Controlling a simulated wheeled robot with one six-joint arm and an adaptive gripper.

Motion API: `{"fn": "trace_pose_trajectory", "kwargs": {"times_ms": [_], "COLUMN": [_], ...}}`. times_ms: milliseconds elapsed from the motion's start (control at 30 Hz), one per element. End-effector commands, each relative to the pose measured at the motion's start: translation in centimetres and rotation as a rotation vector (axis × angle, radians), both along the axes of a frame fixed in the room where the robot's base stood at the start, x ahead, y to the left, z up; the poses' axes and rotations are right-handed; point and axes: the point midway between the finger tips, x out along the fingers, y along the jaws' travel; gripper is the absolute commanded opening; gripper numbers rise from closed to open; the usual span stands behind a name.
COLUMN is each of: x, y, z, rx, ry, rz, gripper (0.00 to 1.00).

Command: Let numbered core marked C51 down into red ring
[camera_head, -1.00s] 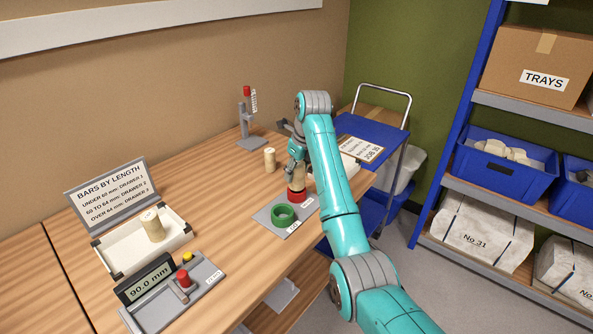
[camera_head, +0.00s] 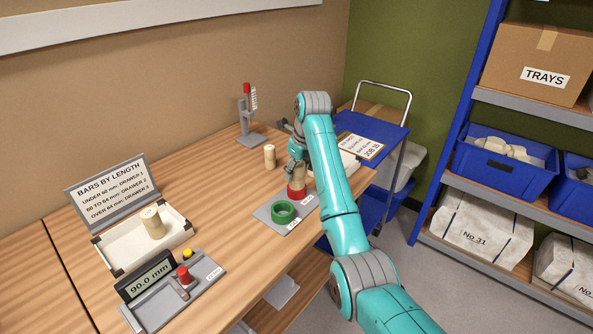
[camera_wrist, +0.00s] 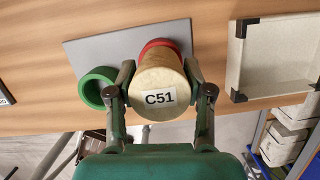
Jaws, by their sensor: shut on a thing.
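The core marked C51 (camera_wrist: 158,92) is a tan cylinder with its labelled end toward the wrist camera. My gripper (camera_wrist: 160,88) is shut on it, one finger on each side. In the head view my gripper (camera_head: 297,168) holds the core (camera_head: 299,177) upright at the red ring (camera_head: 296,192). In the wrist view the red ring (camera_wrist: 160,43) shows just past the core's far edge, the rest hidden behind the core. I cannot tell how deep the core's lower end sits in the ring. A green ring (camera_head: 284,212) stands beside it on the same grey plate (camera_head: 266,215).
Another tan core (camera_head: 269,157) stands behind the plate. A white tray (camera_head: 122,247) holds a core (camera_head: 152,223). A length gauge (camera_head: 150,279) is at front left, a stand with a red top (camera_head: 247,120) at the back. A pale tray (camera_wrist: 284,55) lies right in the wrist view.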

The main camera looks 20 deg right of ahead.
Motion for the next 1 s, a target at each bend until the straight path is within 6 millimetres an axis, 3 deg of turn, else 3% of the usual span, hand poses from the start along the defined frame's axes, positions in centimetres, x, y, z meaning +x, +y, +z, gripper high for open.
{"fn": "trace_pose_trajectory", "kwargs": {"times_ms": [1000], "x": [0.0], "y": [0.0], "z": [2.7], "rx": [0.0], "ry": [-0.001], "rz": [0.0], "gripper": [0.0]}}
